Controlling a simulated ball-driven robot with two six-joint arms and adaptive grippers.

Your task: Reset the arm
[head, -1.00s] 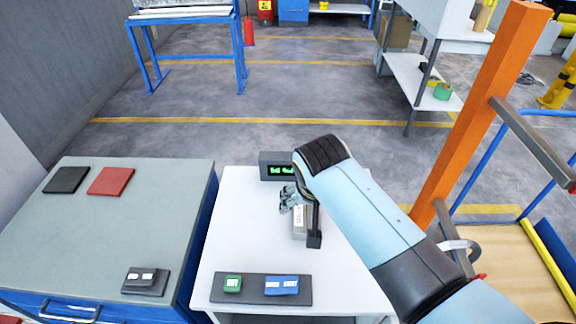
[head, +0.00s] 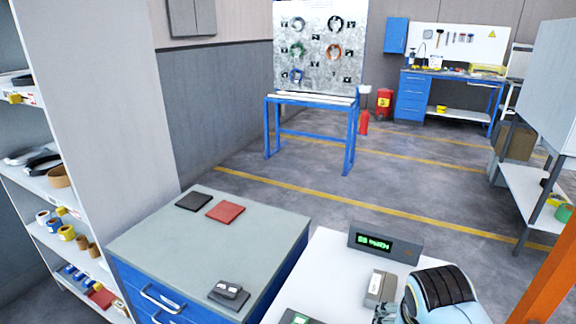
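My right arm shows at the bottom right of the head view, its black and light-blue wrist over the white table (head: 330,262). A small part of my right gripper (head: 382,314) shows beside the wrist at the bottom edge; its fingertips are not clear. A grey box-shaped device with a pale top (head: 381,287) stands on the white table just left of the wrist. A dark display with green characters (head: 385,244) stands behind it. My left gripper is not in view.
A grey-topped blue cabinet (head: 150,243) holds a black pad (head: 194,201), a red pad (head: 226,211) and a small dark device (head: 229,293). A shelf (head: 40,178) with tapes stands at left. A coil board (head: 318,60) stands behind. The floor (head: 290,210) between is clear.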

